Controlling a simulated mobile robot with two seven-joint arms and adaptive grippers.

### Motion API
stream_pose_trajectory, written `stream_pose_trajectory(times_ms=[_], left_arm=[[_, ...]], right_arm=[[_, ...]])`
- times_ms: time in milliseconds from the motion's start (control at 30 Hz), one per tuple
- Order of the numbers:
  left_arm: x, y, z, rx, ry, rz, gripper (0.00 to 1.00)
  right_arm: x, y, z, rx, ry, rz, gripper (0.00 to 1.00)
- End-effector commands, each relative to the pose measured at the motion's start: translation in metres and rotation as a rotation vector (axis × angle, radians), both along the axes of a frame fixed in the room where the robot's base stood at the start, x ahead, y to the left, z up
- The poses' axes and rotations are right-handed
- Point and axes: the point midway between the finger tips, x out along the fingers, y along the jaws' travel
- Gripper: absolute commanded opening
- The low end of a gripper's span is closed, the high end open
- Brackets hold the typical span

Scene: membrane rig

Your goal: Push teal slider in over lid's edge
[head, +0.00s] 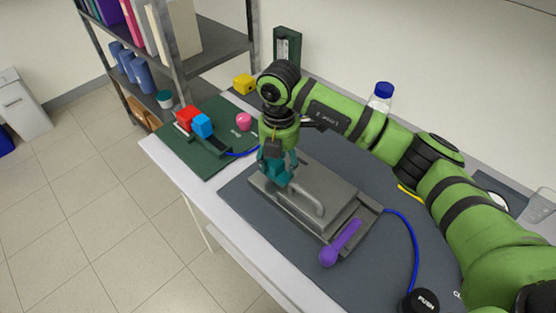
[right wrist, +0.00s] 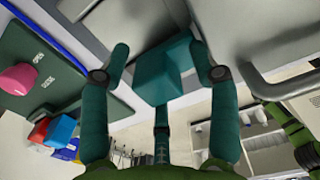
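The grey lid (head: 318,177) with its bar handle (head: 318,203) lies on the rig on the dark mat. It also shows in the right wrist view (right wrist: 240,25), at the top right. The teal slider (right wrist: 165,72) is a block at the lid's left end, mostly hidden by fingers in the head view (head: 273,174). My right gripper (right wrist: 160,60) points down over it, with a finger on either side and a third behind. A gap shows beside the left finger; contact on the right is unclear. My left gripper is not in view.
A purple handle (head: 341,243) lies at the rig's front right corner. A green board (head: 203,152) with red (head: 186,117) and blue (head: 202,126) blocks and a pink knob (head: 244,121) is at left. A blue-capped bottle (head: 380,98) stands behind my right arm.

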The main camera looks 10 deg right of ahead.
Motion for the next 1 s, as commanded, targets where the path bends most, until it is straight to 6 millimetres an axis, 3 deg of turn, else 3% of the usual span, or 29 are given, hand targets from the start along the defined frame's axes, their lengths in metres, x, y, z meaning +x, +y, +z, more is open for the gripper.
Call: stream_pose_trajectory(times_ms=[267, 700, 1000], left_arm=[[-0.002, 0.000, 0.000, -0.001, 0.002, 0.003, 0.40], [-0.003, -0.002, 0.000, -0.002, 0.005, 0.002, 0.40], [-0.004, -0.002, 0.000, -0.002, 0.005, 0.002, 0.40]], right_arm=[[0.002, 0.001, 0.015, 0.004, -0.007, 0.002, 0.61], [0.001, -0.002, 0.101, 0.002, -0.005, 0.000, 0.61], [0.001, -0.003, 0.120, 0.002, -0.001, -0.002, 0.61]])
